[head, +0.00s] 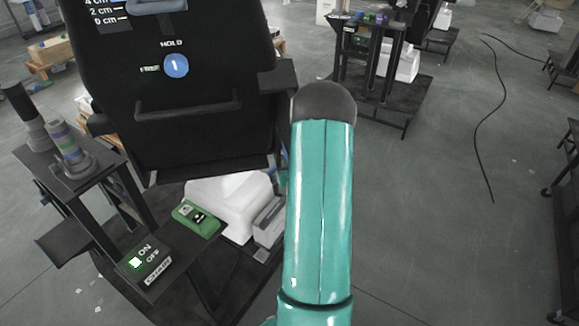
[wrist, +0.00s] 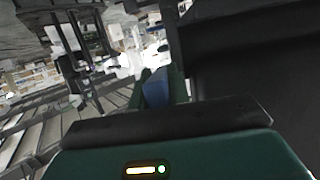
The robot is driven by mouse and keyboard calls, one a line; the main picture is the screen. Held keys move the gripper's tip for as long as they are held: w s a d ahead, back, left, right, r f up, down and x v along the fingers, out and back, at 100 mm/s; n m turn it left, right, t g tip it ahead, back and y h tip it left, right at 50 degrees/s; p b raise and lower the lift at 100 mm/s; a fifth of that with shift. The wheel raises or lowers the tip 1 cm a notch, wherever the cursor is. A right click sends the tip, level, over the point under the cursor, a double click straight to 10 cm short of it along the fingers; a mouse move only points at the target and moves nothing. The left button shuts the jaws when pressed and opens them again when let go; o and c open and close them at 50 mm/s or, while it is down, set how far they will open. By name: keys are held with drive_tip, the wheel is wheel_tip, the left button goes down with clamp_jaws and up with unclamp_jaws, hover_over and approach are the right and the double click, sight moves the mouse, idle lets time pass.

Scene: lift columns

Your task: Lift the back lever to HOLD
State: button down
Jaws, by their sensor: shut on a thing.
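A tall black chair-like back (head: 150,110) stands at the left of the head view. It carries a round blue dial (head: 176,65) with HOLD printed above and FREE to its left; the white mark on the dial is roughly upright, towards HOLD. In the wrist view my gripper (wrist: 157,92) has its green fingers closed around a blue piece (wrist: 156,90), which looks like the back lever. A large black surface lies just right of the fingers. The head view does not show my gripper or that blue piece; my teal arm reaches to the right side of the back.
A black side stand (head: 62,185) with upright grips is at the left. A panel marked ON and OFF (head: 145,262), a green box (head: 197,219) and a white block (head: 230,205) are low in front. Another column (head: 375,60) stands behind; open floor lies right.

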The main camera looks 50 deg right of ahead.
drive_tip(key=shift+r, duration=1.4)
drive_tip(key=shift+w+d+r, duration=0.1)
drive_tip(key=shift+r, duration=0.35)
drive_tip(key=shift+w+d+r, duration=0.1)
drive_tip(key=shift+r, duration=0.4)
drive_tip(key=c, duration=1.4)
unclamp_jaws()
drive_tip(key=shift+o, duration=0.4)
drive_tip(key=shift+f, duration=0.25)
drive_tip(key=shift+s+a, duration=0.1)
drive_tip(key=v, duration=1.3)
drive_tip(key=shift+s+a, duration=0.2)
drive_tip(key=shift+s, duration=0.1)
